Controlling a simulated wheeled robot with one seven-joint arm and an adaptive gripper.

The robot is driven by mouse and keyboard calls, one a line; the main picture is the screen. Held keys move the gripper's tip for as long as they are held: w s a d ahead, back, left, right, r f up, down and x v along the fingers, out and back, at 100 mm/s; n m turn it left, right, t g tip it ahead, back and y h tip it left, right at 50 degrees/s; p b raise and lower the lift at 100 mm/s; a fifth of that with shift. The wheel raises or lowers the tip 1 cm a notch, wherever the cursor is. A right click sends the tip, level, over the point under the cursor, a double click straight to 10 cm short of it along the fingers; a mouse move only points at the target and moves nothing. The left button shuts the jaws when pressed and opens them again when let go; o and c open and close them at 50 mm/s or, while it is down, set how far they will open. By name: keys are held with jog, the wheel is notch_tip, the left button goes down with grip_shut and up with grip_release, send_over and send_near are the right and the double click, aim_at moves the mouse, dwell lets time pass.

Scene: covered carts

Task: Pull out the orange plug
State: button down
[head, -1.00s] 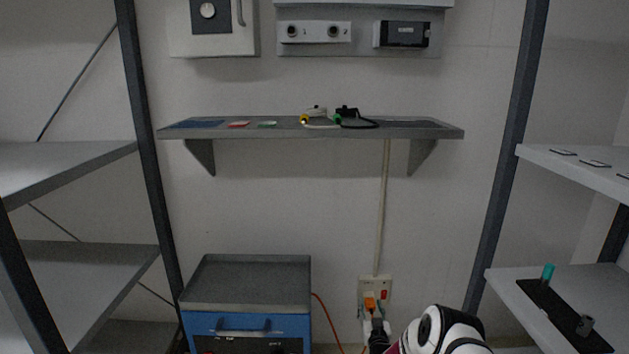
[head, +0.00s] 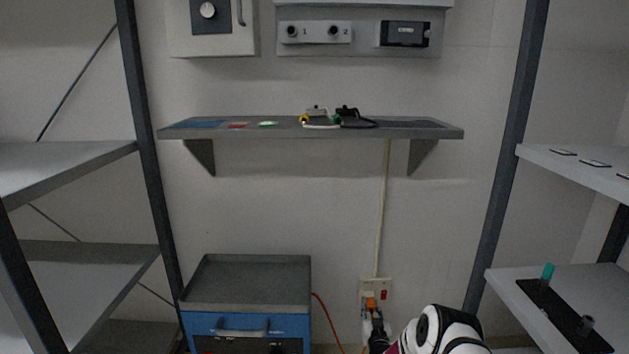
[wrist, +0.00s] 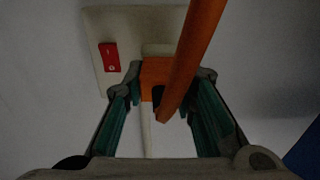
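The orange plug (wrist: 155,73) sits in a pale wall socket plate (wrist: 104,22), beside a red switch (wrist: 109,57). Its thick orange cord (wrist: 192,55) crosses in front of it in the wrist view. In the head view the plug (head: 370,302) shows low on the wall, just above my gripper (head: 375,322). In the wrist view my gripper (wrist: 166,82) has its fingers apart, one on each side of the plug, with the tips very close to it. The cord hides the plug's right edge, so contact there cannot be told.
A blue drawer unit (head: 246,326) with a grey top (head: 246,283) stands left of the socket. A grey wall shelf (head: 300,131) with small items is above. Racks stand at both sides; the right one's lower shelf (head: 590,290) holds a black strip with small parts.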

aim_at(372, 314)
jog(key=shift+s+p, duration=2)
jog(key=shift+s, duration=1)
